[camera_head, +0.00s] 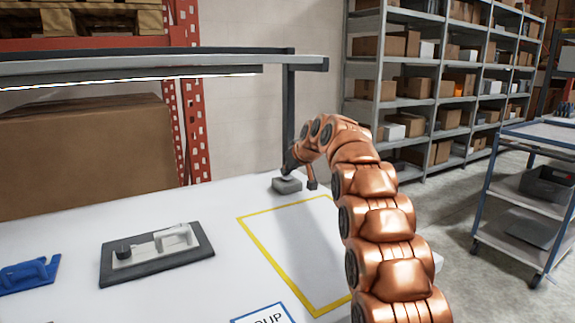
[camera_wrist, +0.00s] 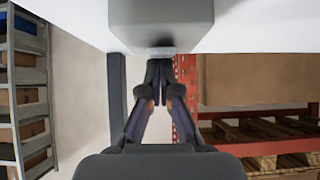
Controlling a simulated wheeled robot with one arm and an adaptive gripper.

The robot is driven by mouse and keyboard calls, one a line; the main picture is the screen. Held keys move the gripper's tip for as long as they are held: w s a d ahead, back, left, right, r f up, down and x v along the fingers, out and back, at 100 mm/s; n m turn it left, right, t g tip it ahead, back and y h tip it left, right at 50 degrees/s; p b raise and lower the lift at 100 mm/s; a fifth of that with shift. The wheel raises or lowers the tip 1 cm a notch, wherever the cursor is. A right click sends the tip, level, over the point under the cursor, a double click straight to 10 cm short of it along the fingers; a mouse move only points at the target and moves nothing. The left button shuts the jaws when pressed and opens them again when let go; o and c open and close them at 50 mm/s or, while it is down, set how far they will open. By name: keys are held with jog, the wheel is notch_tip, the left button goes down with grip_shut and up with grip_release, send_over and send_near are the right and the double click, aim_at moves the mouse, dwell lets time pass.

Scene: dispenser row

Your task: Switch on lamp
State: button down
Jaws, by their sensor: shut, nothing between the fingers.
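A lamp bar (camera_head: 150,66) spans above the white workbench, and a bright white strip shows along its underside. A small dark grey box (camera_head: 287,185) sits on the bench near the foot of the upright post. In the wrist view, where the bench is at the top, the box (camera_wrist: 161,22) shows large with a light grey button (camera_wrist: 161,51) on its face. My gripper (camera_wrist: 158,64) is shut and empty, its fingertips at the button and seemingly touching it. In the head view my gripper (camera_head: 289,174) is just above the box, small and partly hidden.
A yellow-outlined area (camera_head: 285,245) of the bench is empty. A dark plate with a light fixture (camera_head: 157,252) and a blue part (camera_head: 28,275) lie at left. A large cardboard box (camera_head: 85,155) stands behind. Shelves (camera_head: 435,85) and a cart (camera_head: 530,190) are at right.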

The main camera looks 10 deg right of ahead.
jog(key=shift+s+d+f, duration=0.1)
jog(key=shift+s, duration=0.1)
jog(key=shift+s+d+f+b, duration=0.15)
jog(key=shift+s+d+b, duration=0.05)
jog(key=shift+s+b, duration=0.55)
jog(key=shift+w, duration=0.1)
jog(key=r+p, duration=0.1)
jog(key=r, duration=0.2)
jog(key=r+p, duration=0.1)
jog(key=shift+s+r+p, duration=0.25)
jog(key=shift+r+p, duration=0.05)
jog(key=shift+r, duration=0.05)
jog(key=v, duration=1)
jog(key=shift+s+f, duration=0.25)
jog(key=shift+f, duration=0.05)
jog(key=shift+d, duration=0.15)
